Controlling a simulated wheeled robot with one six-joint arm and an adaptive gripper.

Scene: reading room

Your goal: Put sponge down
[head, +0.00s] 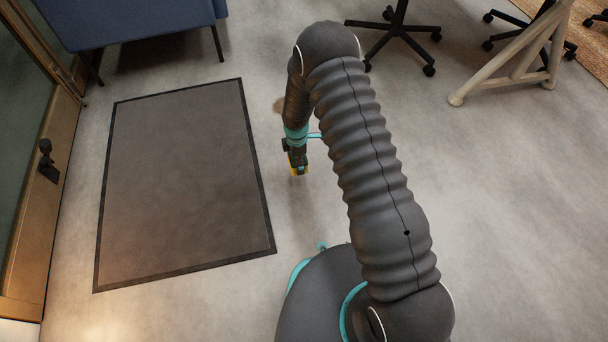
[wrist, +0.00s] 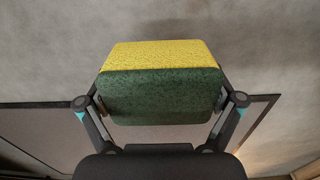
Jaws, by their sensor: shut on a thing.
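The sponge (wrist: 160,95) is yellow on one face and dark green on the other. In the wrist view it sits between the two fingers of my gripper (wrist: 160,105), one finger against each end. My gripper is shut on it. In the head view my gripper (head: 298,168) hangs down over the grey floor, just right of the dark mat.
A dark mat (head: 180,185) with a black border lies on the left. A wooden door (head: 50,190) stands at the far left. A blue seat (head: 130,20), a black chair base (head: 395,30) and a beige table leg (head: 505,55) are at the back. The floor at right is clear.

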